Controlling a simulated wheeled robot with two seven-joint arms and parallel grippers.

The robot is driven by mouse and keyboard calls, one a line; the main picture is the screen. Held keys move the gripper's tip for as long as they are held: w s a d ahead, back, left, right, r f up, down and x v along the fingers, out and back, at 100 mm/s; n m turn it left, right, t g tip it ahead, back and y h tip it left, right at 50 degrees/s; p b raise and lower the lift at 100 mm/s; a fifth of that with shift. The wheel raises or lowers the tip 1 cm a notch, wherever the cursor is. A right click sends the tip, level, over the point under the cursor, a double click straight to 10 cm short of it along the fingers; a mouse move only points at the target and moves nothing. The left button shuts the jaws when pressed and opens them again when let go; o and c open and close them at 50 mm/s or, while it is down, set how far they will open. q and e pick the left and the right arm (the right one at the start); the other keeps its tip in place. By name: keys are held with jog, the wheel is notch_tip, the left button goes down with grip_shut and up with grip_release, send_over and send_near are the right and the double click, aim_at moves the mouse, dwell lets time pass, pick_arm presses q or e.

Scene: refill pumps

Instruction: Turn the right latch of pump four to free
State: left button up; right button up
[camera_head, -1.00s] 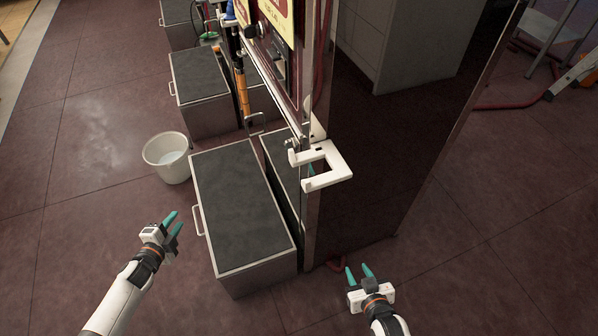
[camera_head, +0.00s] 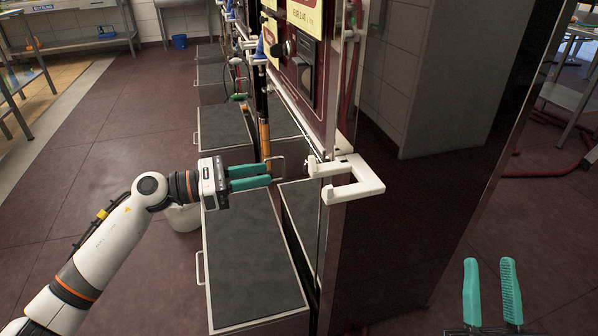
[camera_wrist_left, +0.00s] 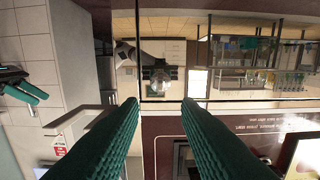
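The nearest pump cabinet (camera_head: 310,60) has a dark front with a yellow price sign. A white C-shaped bracket (camera_head: 365,192) sticks out at its lower near corner, with a small pale fitting (camera_head: 312,166) at its left end. I cannot tell which part is the right latch, nor read a pump number. My left gripper (camera_head: 270,175) is raised left of this fitting, pointing right, apart from it. Its teal fingers are spread and empty; they also show in the left wrist view (camera_wrist_left: 160,102). My right gripper (camera_head: 489,262) is open and empty at the lower right.
A grey-topped box (camera_head: 250,255) stands below my left gripper, with more boxes (camera_head: 225,125) behind. A white bucket (camera_head: 184,217) is partly hidden by my left arm. An orange-handled nozzle (camera_head: 265,138) hangs beyond the gripper. Floor is free at the left (camera_head: 110,160).

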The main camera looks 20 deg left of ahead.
aim_at(304, 167)
pick_arm(q)
jog(key=x, duration=0.8)
jog(key=shift+w+d, duration=0.25)
grip_shut()
